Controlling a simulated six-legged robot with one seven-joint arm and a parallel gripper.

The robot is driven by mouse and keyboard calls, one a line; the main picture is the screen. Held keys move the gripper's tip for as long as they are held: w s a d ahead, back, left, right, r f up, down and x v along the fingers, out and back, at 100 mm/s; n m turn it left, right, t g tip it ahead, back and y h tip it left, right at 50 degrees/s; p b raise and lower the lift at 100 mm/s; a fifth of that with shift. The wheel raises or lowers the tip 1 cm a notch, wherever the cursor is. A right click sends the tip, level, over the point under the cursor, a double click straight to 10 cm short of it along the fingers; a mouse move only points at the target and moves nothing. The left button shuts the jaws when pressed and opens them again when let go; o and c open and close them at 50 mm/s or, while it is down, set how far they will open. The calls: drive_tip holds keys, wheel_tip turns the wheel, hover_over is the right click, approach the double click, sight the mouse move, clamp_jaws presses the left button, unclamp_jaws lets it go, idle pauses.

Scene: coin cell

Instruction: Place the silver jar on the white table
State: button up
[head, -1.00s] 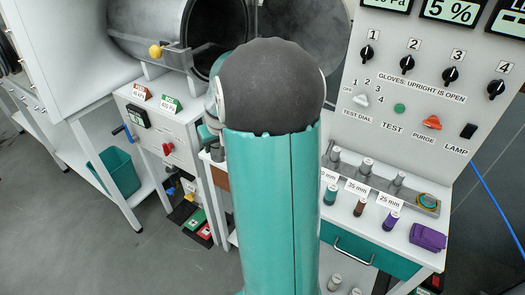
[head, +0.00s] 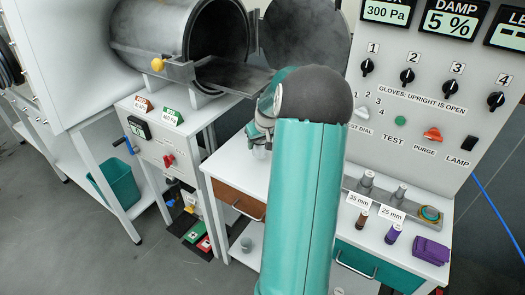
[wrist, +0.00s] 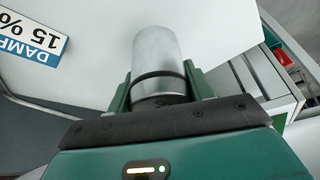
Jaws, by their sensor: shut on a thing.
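The silver jar (wrist: 157,55) is a plain metal cylinder with a dark band, seen in the wrist view. My gripper (wrist: 157,88) is shut on it, with one green finger on each side. A white surface (wrist: 225,30) lies behind the jar; I cannot tell whether the jar touches it. In the head view, the white table (head: 228,172) has a brown drawer and a teal drawer. My gripper (head: 258,142) is over its left part, mostly hidden by my arm, so the jar is hard to make out there.
An open steel chamber (head: 215,45) with a flat shelf stands behind. A teal bin (head: 115,180) is at left.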

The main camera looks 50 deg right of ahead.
sight(263, 150)
drive_tip(key=shift+w+d+f, duration=0.15)
drive_tip(key=shift+d+f, duration=0.85)
drive_tip(key=shift+f, duration=0.2)
drive_tip(key=shift+d+f, duration=0.15)
drive_tip(key=shift+f, duration=1.5)
drive_tip(key=shift+f, duration=0.1)
drive_tip(key=o, duration=1)
